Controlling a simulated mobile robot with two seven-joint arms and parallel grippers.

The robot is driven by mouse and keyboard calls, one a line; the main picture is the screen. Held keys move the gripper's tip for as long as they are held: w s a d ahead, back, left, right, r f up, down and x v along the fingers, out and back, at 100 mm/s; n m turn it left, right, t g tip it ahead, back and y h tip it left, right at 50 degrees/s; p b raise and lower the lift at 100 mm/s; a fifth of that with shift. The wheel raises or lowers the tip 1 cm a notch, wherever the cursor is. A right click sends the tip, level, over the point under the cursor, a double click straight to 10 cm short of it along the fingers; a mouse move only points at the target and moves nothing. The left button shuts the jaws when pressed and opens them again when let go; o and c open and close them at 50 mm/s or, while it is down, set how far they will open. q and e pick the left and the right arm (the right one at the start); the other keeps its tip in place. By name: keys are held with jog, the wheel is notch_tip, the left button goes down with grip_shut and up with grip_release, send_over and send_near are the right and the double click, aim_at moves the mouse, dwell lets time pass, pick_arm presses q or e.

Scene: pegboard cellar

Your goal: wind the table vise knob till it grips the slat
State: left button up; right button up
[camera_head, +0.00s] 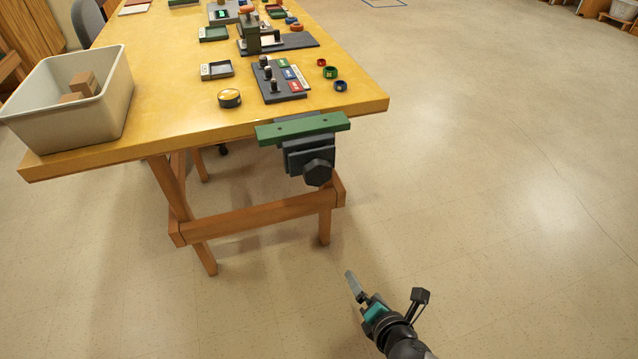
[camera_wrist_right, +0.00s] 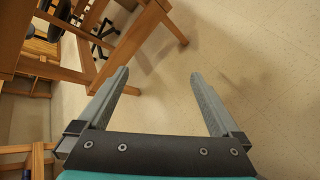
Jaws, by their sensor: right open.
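The table vise (camera_head: 308,157) is dark grey and hangs on the near edge of the wooden table in the head view. Its dark, faceted knob (camera_head: 318,173) faces me below the edge. A green bar (camera_head: 302,128) with two small dark dots lies along the top of the vise; I cannot tell whether it is the slat or a vise jaw. My right gripper (camera_head: 354,284) is low over the floor, below and apart from the knob. In the right wrist view, the right gripper (camera_wrist_right: 160,76) is open and empty. My left gripper is not in view.
The wooden table (camera_head: 180,140) holds a pale bin (camera_head: 60,125) with brown blocks, a yellow-topped round tin (camera_head: 229,98) and a dark board (camera_head: 275,85) with knobs and coloured labels. A wooden crossbar (camera_head: 255,213) runs below the vise. Floor on the right is clear.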

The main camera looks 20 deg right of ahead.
notch_tip(320, 180, up, 8)
jog(key=w+a+n+t+b, duration=0.2)
jog(key=a+n+t, duration=0.1)
jog(key=n, duration=0.2)
jog(key=n+t+y+b, duration=0.1)
jog(key=n+t+b, duration=0.25)
jog(key=n, duration=0.25)
send_near(319, 175)
jog(key=w+b, duration=0.1)
jog(key=w, duration=0.8)
jog(key=shift+f, duration=0.15)
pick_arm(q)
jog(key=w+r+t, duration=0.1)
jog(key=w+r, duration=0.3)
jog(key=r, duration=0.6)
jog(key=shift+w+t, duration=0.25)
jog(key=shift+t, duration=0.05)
pick_arm(e)
jog(key=shift+w, duration=0.8)
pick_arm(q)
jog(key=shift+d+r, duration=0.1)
pick_arm(e)
jog(key=shift+c, duration=0.4)
jog(key=c, duration=1.3)
